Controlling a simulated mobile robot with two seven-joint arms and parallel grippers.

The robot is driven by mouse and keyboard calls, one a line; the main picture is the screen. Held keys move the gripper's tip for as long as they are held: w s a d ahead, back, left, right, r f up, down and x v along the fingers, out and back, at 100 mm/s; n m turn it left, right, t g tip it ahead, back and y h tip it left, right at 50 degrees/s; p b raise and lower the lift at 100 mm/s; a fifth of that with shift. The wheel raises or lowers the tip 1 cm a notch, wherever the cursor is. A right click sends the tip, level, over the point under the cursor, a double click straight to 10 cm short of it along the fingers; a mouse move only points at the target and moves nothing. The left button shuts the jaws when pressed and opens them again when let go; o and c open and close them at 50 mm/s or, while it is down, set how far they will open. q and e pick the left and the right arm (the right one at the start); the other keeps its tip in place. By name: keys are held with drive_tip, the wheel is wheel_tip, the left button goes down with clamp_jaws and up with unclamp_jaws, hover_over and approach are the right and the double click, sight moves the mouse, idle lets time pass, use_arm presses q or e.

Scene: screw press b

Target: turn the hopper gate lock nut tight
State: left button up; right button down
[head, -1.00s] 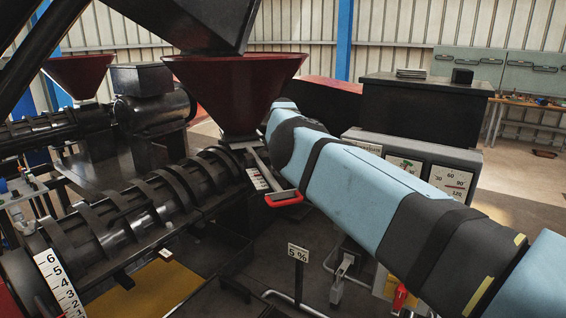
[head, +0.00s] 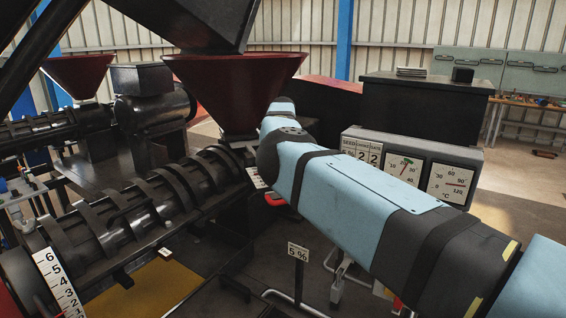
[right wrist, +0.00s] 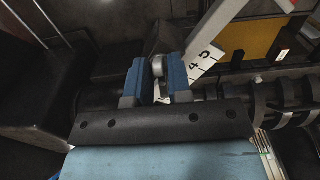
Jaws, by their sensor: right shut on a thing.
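The dark red hopper (head: 228,95) stands above the black screw barrel (head: 125,205). At the hopper's foot is a white gate scale (head: 257,179), partly covered by my right arm; its numbers also show in the right wrist view (right wrist: 205,63). A red handle end (head: 275,200) shows below it. In the right wrist view, my right gripper (right wrist: 158,76) has its blue fingers shut on a small grey round metal piece (right wrist: 157,68), which appears to be the lock nut. Its thread and tightness cannot be seen. In the head view my arm hides this gripper. My left gripper is not in view.
The ribbed barrel also lies close to the gripper at right in the wrist view (right wrist: 285,98).

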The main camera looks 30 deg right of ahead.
drive_tip(key=m, duration=0.3)
drive_tip(key=shift+a+f+m, duration=0.1)
drive_tip(key=shift+a+m, duration=0.1)
drive_tip(key=shift+m, duration=0.2)
drive_tip(key=m, duration=0.2)
drive_tip(key=shift+a+m, duration=0.15)
drive_tip(key=shift+m, duration=0.15)
drive_tip(key=m+p, duration=0.1)
drive_tip(key=m, duration=0.2)
drive_tip(key=shift+a, duration=0.15)
drive_tip(key=shift+m, duration=0.4)
drive_tip(key=c, duration=1.2)
unclamp_jaws()
drive_tip(key=shift+p, duration=0.3)
